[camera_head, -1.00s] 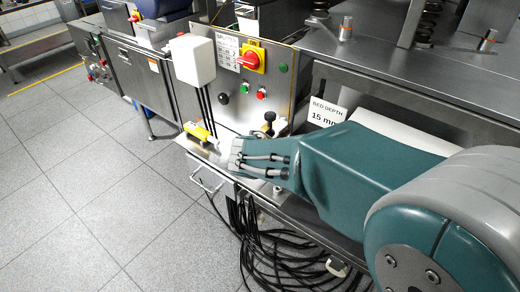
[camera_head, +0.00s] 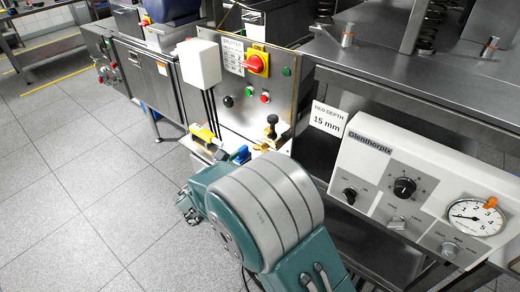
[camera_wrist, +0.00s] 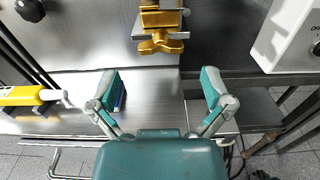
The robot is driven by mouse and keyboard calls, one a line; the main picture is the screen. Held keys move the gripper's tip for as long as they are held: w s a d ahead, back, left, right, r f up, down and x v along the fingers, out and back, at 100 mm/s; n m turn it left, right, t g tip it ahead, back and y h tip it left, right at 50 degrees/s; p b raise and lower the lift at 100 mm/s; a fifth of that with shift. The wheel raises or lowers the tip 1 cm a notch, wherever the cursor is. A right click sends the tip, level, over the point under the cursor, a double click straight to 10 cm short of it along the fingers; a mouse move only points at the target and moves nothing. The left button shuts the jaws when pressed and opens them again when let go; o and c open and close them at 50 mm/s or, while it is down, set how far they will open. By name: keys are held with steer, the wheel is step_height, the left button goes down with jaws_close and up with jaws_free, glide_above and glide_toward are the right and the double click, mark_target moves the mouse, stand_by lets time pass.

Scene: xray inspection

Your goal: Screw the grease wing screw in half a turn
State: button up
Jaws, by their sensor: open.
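The grease wing screw appears to be the brass wing-shaped piece (camera_wrist: 164,44) on a brass fitting (camera_wrist: 160,19) at the top middle of the wrist view. The brass also shows in the head view (camera_head: 263,147), just above my arm. My gripper (camera_wrist: 160,88) is open and empty in the wrist view, its two fingers wide apart. The wing screw lies ahead of the gap between the fingertips, and neither finger appears to touch it.
A yellow tool (camera_wrist: 33,95) lies left of my gripper on the steel ledge. A blue thing (camera_head: 240,155) stands near it, partly hidden by my left finger in the wrist view. A white gauge panel (camera_head: 423,190) stands to the right. A black knob (camera_head: 272,119) rises behind the brass.

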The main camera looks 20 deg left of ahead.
mark_target(260, 149)
steer(key=x, duration=0.5)
steer(key=shift+w, duration=0.25)
steer(key=shift+d, duration=0.1)
steer(key=c, duration=1)
